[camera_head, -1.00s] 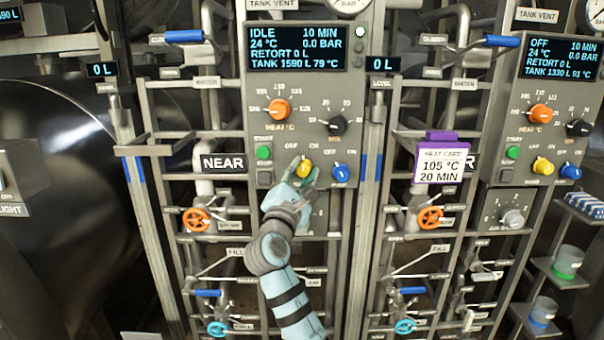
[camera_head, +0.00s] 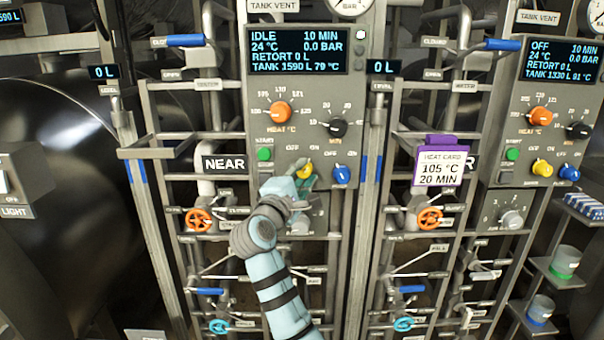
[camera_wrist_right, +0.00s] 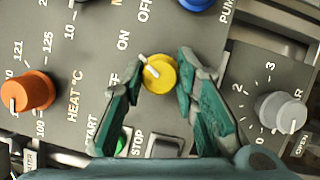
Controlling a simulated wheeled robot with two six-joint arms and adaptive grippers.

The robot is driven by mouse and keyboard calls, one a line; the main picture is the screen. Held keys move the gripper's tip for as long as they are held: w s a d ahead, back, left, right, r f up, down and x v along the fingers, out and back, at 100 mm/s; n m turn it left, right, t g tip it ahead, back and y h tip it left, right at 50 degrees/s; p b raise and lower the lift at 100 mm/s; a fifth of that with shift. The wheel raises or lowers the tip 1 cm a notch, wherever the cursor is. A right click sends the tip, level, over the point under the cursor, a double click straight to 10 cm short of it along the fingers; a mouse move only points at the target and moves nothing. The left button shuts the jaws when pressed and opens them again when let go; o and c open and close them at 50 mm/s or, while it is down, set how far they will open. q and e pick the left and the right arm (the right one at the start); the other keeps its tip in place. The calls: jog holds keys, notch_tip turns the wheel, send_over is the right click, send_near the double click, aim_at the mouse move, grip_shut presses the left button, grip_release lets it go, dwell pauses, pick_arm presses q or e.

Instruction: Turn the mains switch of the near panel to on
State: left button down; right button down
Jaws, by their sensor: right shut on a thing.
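The near panel (camera_head: 262,95) is grey, beside a NEAR label, and its display reads IDLE. Its yellow mains switch (camera_head: 305,170) sits low on the panel, left of a blue knob. In the right wrist view the yellow switch (camera_wrist_right: 160,73) lies between the fingertips, its white mark pointing up-left toward the ON side of the OFF and ON labels. OFF is partly hidden by a finger. My right gripper (camera_wrist_right: 160,82) is shut on this switch; in the head view the gripper (camera_head: 306,183) covers the switch's lower side. My left gripper is out of view.
An orange heat knob (camera_head: 279,112), a black minutes knob (camera_head: 338,128), a green start button (camera_head: 264,154) and a blue knob (camera_head: 341,174) surround the switch. A purple heat card (camera_head: 441,168) hangs to the right. A second panel (camera_head: 520,110) at right reads OFF.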

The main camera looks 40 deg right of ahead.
jog(key=c, duration=1.3)
grip_release()
jog(key=v, duration=0.7)
jog(key=shift+s+a, duration=0.15)
jog(key=shift+a, duration=0.2)
jog(key=shift+d+f, duration=0.1)
jog(key=shift+d, duration=0.1)
